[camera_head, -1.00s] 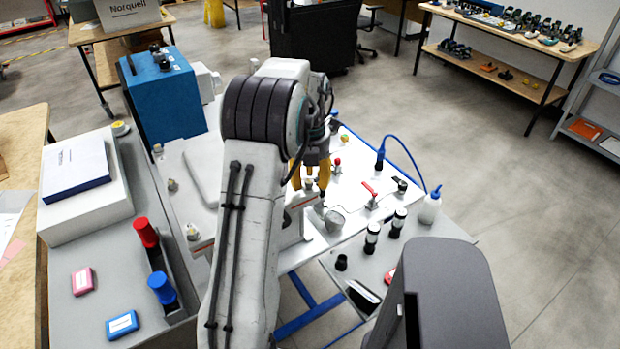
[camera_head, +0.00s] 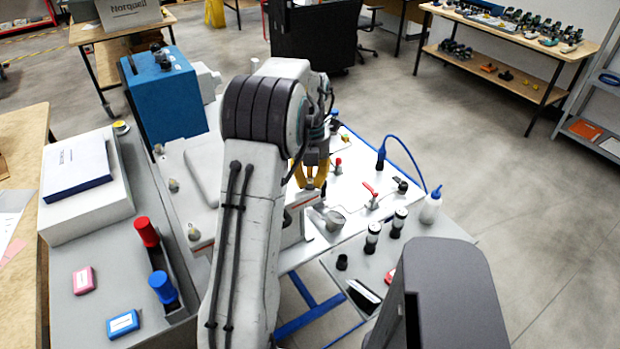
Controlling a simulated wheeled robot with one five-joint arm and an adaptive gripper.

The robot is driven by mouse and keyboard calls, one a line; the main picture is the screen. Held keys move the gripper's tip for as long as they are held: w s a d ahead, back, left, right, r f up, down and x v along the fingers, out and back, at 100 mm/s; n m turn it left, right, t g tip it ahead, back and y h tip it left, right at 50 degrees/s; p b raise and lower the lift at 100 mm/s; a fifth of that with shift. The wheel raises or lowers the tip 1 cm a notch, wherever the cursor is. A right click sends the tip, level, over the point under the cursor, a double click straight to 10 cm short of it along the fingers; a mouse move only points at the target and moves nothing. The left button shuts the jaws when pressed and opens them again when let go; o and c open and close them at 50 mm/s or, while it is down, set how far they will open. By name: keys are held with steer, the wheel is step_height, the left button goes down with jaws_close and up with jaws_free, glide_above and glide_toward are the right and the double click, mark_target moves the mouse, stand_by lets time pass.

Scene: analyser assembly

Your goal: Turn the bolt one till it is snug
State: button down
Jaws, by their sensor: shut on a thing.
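My gripper (camera_head: 311,184) has yellow fingers and points down over the white worktop (camera_head: 345,185) in the middle of the picture. Its fingers are shut on a small bolt, which they mostly hide. The bolt's seat and how deep it sits cannot be made out. Other small knob-like bolts stand at the left of the worktop, one near the front (camera_head: 193,232) and one further back (camera_head: 173,186).
A red-handled clamp (camera_head: 371,196) and a grey cup (camera_head: 335,220) are right of my gripper. A blue cable (camera_head: 405,152) arches behind. Dark cylinders (camera_head: 372,237) and a white bottle (camera_head: 431,206) stand on the grey side surface. A blue box (camera_head: 163,95) stands at back left.

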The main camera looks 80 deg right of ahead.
steer(key=shift+s+d+m, duration=0.1)
steer(key=shift+m, duration=0.5)
